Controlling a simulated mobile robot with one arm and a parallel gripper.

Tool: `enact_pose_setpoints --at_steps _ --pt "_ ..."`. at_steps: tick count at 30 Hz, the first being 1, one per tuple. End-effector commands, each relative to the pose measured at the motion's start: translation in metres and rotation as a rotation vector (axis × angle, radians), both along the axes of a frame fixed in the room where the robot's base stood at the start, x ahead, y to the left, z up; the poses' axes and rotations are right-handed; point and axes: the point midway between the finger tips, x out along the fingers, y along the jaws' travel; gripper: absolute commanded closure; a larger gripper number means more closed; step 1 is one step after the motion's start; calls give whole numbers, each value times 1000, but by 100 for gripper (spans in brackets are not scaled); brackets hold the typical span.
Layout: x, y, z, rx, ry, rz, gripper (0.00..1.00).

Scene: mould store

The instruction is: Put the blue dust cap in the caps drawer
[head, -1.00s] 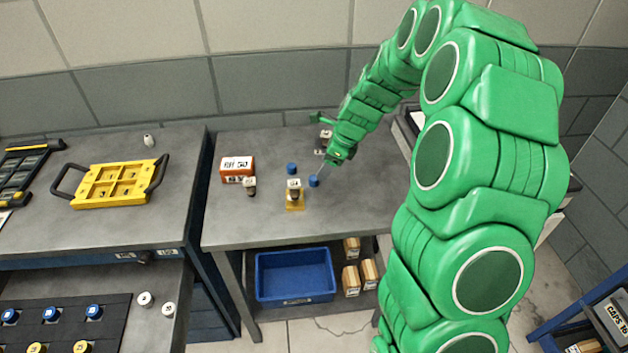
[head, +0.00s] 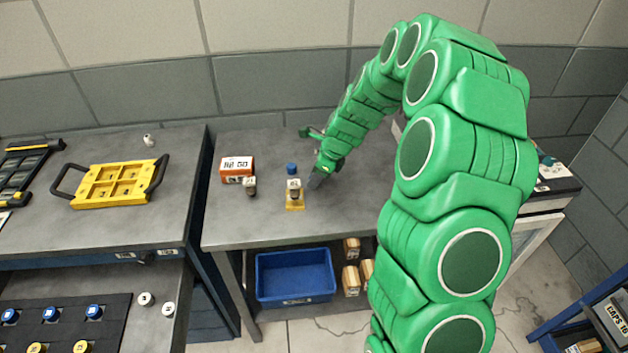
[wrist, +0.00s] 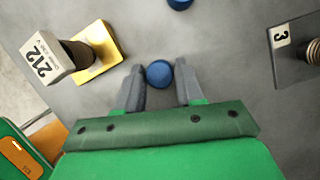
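A round blue dust cap (wrist: 159,73) lies on the grey bench between the fingers of my gripper (wrist: 160,88) in the wrist view. The fingers are apart, with a small gap on each side of the cap. In the head view my gripper (head: 314,180) is low over the bench and hides this cap. A second blue cap (head: 291,168) stands behind the yellow-based piece; a blue cap also shows at the wrist view's top edge (wrist: 180,3). I cannot tell which drawer is the caps drawer; a label at the lower right seems to read CAPS (head: 617,312).
A labelled part on a yellow base (head: 295,205) stands just left of my gripper. An orange box (head: 237,169) and a small labelled part (head: 250,187) are farther left. A dark block labelled 3 (wrist: 292,50) is at right. A blue bin (head: 295,276) sits below the bench.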

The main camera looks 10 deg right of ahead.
Motion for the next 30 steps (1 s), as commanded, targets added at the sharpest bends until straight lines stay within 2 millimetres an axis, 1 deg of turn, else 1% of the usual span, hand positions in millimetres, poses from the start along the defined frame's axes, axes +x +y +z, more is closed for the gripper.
enact_pose_setpoints --at_steps 1,6,9,17,20,23,24,30 --pt "0 0 0 0 0 0 71" --pt "0 0 0 0 0 0 97" --pt "0 0 0 0 0 0 100" --pt "0 0 3 0 0 1 100" --pt "0 -1 11 -2 -1 1 100" --pt "0 0 25 -2 0 2 100" --pt "0 -1 33 -2 -2 0 100" --pt "-19 -2 53 -1 0 0 100"
